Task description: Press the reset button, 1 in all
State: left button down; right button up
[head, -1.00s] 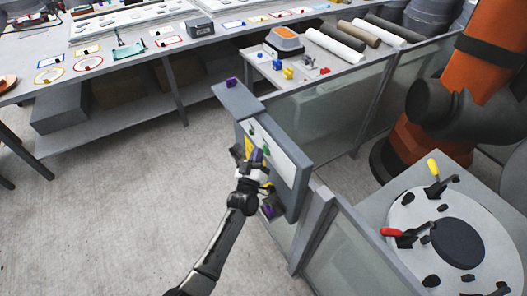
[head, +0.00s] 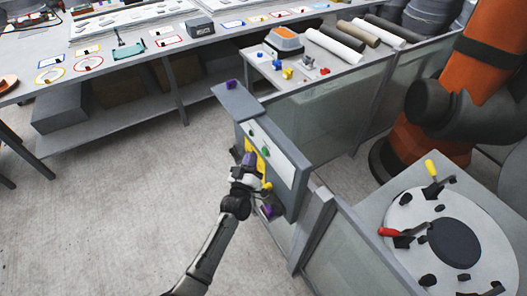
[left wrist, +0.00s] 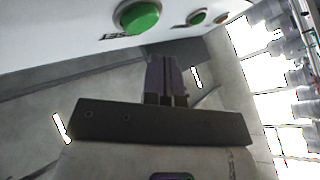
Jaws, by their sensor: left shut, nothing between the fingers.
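A grey control box with a white front panel (head: 287,166) stands on the low partition. It carries a green button (head: 265,152) and another green spot higher up (head: 251,133). My left gripper (head: 249,158) is in front of the panel, beside a yellow patch on it. In the left wrist view a large green button (left wrist: 140,17) sits at the top edge with a partly legible label beside it. A smaller green button (left wrist: 197,16) is to its right. The shut, empty fingers (left wrist: 165,68) show below the large button, apart from it in the picture.
An orange-topped device (head: 285,40) and small coloured parts lie on the side table behind the box. A grey table (head: 130,55) runs along the back. A round mould with clamps (head: 455,240) is at the right, near an orange robot arm (head: 490,55). The floor at left is clear.

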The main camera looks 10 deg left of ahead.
pick_arm(q)
jog(key=s+a+p, duration=0.1)
jog(key=s+a, duration=0.2)
jog(key=shift+p, duration=0.3)
dwell(0.8)
